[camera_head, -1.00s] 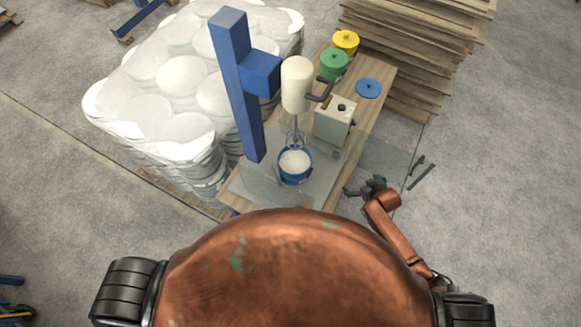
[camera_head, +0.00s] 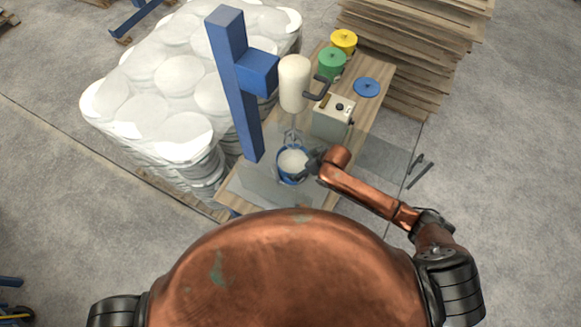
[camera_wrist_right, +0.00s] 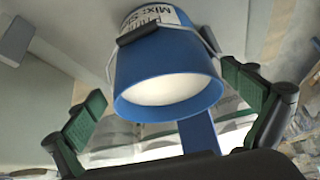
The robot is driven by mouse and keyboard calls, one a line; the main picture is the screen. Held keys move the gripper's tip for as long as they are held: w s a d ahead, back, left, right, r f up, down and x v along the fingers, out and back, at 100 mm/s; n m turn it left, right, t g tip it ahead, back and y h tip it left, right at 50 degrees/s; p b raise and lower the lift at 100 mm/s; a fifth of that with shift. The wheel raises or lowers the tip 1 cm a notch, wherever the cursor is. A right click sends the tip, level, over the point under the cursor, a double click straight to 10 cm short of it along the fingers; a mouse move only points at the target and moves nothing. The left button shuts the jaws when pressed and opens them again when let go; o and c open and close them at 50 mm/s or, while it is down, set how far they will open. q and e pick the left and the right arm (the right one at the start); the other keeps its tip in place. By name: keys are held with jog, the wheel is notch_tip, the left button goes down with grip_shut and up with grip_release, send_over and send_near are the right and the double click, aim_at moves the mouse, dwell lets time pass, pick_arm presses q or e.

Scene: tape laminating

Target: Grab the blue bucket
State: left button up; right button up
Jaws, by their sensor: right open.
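The blue bucket (camera_head: 291,177) stands under the mixer on the table and holds something white. In the right wrist view the bucket (camera_wrist_right: 165,70) shows its blue rim, a label and a wire handle, upper middle between the fingers. My right gripper (camera_head: 311,165) is close at the bucket's right side in the head view. In the right wrist view my right gripper (camera_wrist_right: 168,110) is open, its green-padded fingers on either side of the bucket with gaps between. My left gripper does not show.
The white mixer (camera_head: 294,84) hangs from a blue post (camera_head: 235,90) above the bucket. A control box (camera_head: 332,117) stands behind it. Green (camera_head: 332,62), yellow (camera_head: 344,40) and blue (camera_head: 367,87) lidded items sit at the back. Stacked white buckets (camera_head: 150,105) are at left.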

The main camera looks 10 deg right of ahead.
send_over(293, 172)
notch_tip(293, 172, down, 5)
jog(key=shift+d+r, duration=0.1)
jog(key=shift+s, duration=0.1)
jog(key=shift+c, duration=0.6)
jog(key=c, duration=1.4)
jog(key=shift+r, duration=0.1)
jog(key=shift+c, duration=0.7)
